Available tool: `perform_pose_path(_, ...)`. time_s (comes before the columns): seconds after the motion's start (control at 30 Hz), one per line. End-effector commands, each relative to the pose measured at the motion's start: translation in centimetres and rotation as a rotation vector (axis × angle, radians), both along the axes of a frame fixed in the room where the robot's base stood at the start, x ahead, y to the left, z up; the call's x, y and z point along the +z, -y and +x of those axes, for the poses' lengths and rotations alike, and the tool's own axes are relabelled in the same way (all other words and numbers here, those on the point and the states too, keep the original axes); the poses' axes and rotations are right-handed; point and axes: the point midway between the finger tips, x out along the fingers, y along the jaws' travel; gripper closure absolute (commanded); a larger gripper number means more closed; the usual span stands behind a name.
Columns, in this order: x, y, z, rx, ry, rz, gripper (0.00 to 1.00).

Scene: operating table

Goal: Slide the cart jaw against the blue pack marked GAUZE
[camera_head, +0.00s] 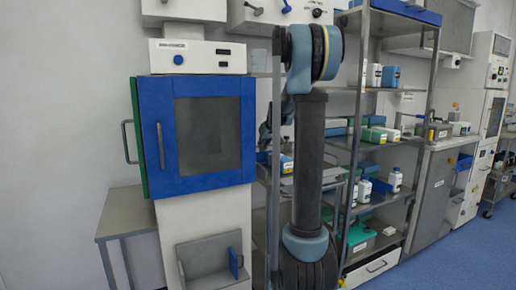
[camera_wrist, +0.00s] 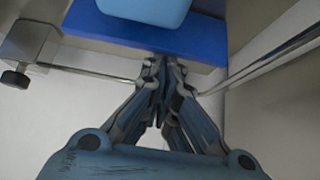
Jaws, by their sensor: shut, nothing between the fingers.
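My gripper (camera_wrist: 163,68) is shut and empty in the wrist view, its fingertips by the front edge of a blue board (camera_wrist: 205,38). A pale blue rounded object (camera_wrist: 145,10) rests on the board at the top, cut off by the frame; no GAUZE marking is readable on it. A grey metal block with a black knob (camera_wrist: 16,79) sits at the left, with a thin rod running toward my fingers. I cannot tell whether this is the cart jaw, or whether the fingers touch the board or rod. In the head view my arm hides most of that area.
A blue-framed cabinet (camera_head: 208,125) stands left of my arm, with a grey side table (camera_head: 125,210) beside it. A metal shelf rack holds bottles (camera_head: 394,180) and boxes at the right. Pale metal rails (camera_wrist: 275,50) run along the right of the wrist view. Blue floor is clear at lower right.

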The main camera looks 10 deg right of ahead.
Motion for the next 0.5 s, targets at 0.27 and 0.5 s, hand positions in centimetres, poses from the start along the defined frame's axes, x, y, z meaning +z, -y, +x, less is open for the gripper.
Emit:
perform_pose_path(0.27,0.0,0.8,-2.3,0.0,-0.001,0.0,1.0)
perform_pose_path(0.5,0.0,0.8,-2.4,0.001,0.0,-0.001,1.0)
